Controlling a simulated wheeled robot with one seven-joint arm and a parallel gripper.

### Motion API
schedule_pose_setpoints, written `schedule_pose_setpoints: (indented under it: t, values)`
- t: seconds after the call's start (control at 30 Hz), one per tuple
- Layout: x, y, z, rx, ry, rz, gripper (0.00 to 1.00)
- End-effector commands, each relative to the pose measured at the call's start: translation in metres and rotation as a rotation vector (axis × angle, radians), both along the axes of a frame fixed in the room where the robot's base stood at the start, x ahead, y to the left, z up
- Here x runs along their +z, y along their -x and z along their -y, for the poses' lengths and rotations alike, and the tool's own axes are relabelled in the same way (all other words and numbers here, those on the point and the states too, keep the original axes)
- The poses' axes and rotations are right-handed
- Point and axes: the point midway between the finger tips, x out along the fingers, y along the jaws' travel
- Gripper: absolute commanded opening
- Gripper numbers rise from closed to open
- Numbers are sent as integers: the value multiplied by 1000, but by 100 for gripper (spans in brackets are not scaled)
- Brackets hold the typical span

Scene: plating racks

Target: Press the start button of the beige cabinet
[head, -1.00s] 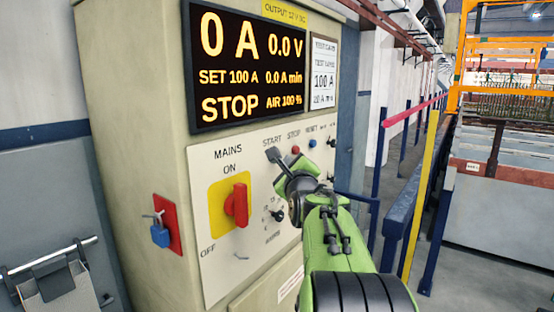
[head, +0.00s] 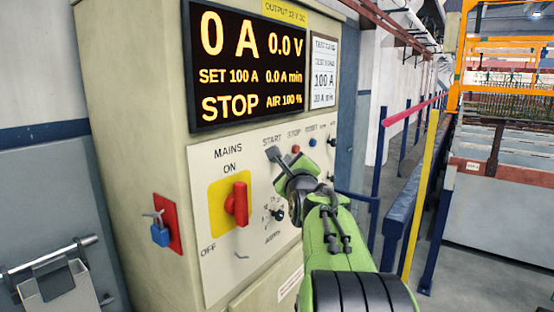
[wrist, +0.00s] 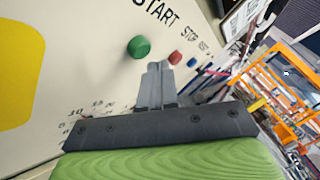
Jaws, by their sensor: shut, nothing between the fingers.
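The beige cabinet (head: 140,130) fills the left and middle of the head view. Its display (head: 250,65) reads 0 A, 0.0 V and STOP. The green start button (wrist: 138,47) sits under the START label in the wrist view; in the head view my gripper hides it. My gripper (head: 273,154) is shut and empty, close to the panel below the START label. In the wrist view the fingertips (wrist: 158,66) are just right of and below the green button; I cannot tell how far they stand off the panel. The red stop button (wrist: 175,58) is just right of the fingertips.
The red mains switch (head: 237,204) and a dial (head: 277,214) are on the same panel. A blue padlock (head: 160,235) hangs on the cabinet's left side. A blue button (head: 312,143) is right of the stop button. Blue posts and a yellow post (head: 422,190) stand at the right.

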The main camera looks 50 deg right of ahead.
Motion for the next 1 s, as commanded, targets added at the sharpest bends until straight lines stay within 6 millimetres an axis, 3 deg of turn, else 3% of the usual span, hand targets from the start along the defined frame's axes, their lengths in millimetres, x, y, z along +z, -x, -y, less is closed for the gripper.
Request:
schedule_pose_setpoints:
  t: [1.0]
  values:
    - [1,-9,-1,1,0,0,0]
